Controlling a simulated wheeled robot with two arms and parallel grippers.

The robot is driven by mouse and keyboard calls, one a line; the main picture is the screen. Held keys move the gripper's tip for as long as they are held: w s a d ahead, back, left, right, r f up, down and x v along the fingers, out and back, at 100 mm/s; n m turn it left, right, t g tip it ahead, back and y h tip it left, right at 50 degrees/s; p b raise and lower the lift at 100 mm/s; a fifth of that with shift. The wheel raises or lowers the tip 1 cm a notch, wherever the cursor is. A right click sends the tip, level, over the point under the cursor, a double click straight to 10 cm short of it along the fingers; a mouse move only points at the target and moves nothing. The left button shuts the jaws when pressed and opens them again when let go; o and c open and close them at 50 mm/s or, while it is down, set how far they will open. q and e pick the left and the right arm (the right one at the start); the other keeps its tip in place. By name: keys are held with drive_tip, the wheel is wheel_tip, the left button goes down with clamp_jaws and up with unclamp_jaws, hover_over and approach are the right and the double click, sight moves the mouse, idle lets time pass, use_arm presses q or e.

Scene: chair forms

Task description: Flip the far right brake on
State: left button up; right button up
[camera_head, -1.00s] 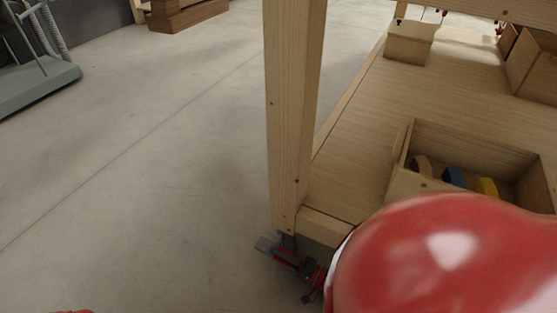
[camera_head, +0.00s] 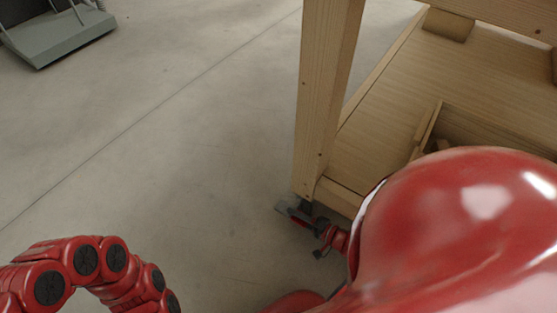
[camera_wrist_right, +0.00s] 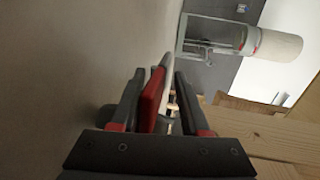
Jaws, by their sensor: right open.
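The wooden workbench leg (camera_head: 322,100) stands in the middle of the head view, with a caster at its foot. The red brake lever (camera_wrist_right: 152,98) shows in the right wrist view between the two dark fingers of my right gripper (camera_wrist_right: 160,82). My right gripper is open around the lever; I cannot tell if a finger touches it. In the head view my right gripper (camera_head: 303,222) is small at the foot of the leg, and the caster is mostly hidden there. My left arm shows at the lower left, but its gripper is out of view.
The bench's lower wooden shelf (camera_head: 400,105) carries an open wooden box (camera_head: 432,125), partly hidden by my red arm. A grey-green machine base (camera_head: 60,38) stands at the upper left. The concrete floor left of the leg is clear.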

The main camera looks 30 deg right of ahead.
drive_tip(key=shift+r+g+p, duration=0.15)
drive_tip(key=shift+g+p, duration=0.15)
drive_tip(key=shift+p, duration=0.2)
drive_tip(key=shift+s+d+r+h+p, duration=0.15)
drive_tip(key=shift+s+d+p, duration=0.15)
drive_tip(key=shift+s, duration=0.2)
drive_tip(key=shift+s+d+r+h+p, duration=0.15)
drive_tip(key=shift+s+p, duration=0.25)
drive_tip(key=shift+s, duration=0.1)
drive_tip(key=p+v, duration=0.1)
drive_tip(key=v, duration=1.4)
drive_tip(key=w+a+r+n+t+y+p, duration=0.1)
drive_tip(key=w+a+r+n+y+p, duration=0.1)
drive_tip(key=a+r+p, duration=0.3)
drive_tip(key=w+a+r+n+t+y+p, duration=0.2)
drive_tip(key=w+a+r+n+p, duration=0.2)
drive_tip(key=r, duration=1)
drive_tip(key=w+a+r+n+t+y+p, duration=0.1)
drive_tip(key=w+a+r+n+y+p, duration=0.1)
drive_tip(key=a+r+n+p, duration=0.3)
drive_tip(key=w+a+r+p, duration=0.1)
drive_tip(key=a+r+p, duration=0.2)
drive_tip(key=r+p, duration=0.1)
drive_tip(key=shift+w+r, duration=0.2)
drive_tip(key=shift+w, duration=0.1)
drive_tip(key=shift+a, duration=0.1)
